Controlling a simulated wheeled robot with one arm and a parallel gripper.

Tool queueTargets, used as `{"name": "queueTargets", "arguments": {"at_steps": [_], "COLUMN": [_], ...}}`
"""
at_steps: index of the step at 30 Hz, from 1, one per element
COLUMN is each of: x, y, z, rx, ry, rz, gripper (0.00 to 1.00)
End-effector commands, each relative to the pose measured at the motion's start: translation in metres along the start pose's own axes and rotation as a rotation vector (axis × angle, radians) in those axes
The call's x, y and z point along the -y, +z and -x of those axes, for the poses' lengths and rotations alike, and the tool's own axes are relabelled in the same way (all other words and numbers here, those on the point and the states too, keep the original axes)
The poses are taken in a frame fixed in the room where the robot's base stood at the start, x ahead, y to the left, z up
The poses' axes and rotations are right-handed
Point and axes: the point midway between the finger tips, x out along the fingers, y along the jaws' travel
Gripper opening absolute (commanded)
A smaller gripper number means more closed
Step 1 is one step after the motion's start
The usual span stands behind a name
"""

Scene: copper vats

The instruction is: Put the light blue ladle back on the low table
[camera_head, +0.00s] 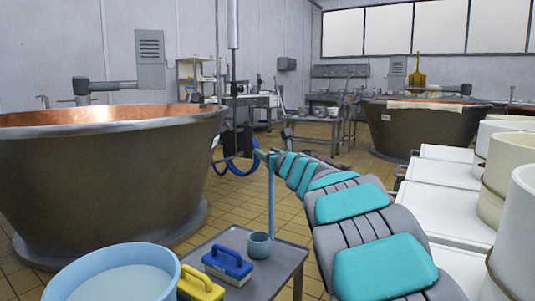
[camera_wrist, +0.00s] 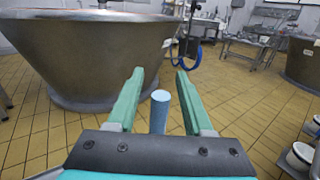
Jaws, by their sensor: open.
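The light blue ladle is upright, its cup (camera_head: 259,246) at the right part of the low grey table (camera_head: 283,266) and its long handle (camera_head: 271,195) rising above. The cup appears to rest on the tabletop. My gripper (camera_wrist: 160,72) is open. In the wrist view the handle's top end (camera_wrist: 160,97) shows between the two green fingers, close to the palm, with gaps on both sides. In the head view my gripper is small and partly hidden at the far end of my arm, by the handle's top.
A large copper vat (camera_head: 95,165) stands behind at left. White tubs (camera_head: 508,165) line the right side. Tiled floor is open beyond the table.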

Motion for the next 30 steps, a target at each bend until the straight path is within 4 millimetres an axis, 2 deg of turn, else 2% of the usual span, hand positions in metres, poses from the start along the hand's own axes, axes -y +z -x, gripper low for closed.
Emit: {"name": "queueTargets", "arguments": {"at_steps": [2, 5, 21, 30], "x": [0.0, 0.0, 0.001, 0.0], "y": [0.006, 0.003, 0.003, 0.003], "z": [0.0, 0.01, 0.085, 0.115], "rx": [0.0, 0.001, -0.001, -0.001], "ry": [0.001, 0.0, -0.003, -0.001], "rz": [-0.001, 0.002, 0.001, 0.0], "gripper": [0.51, 0.51, 0.51, 0.51]}}
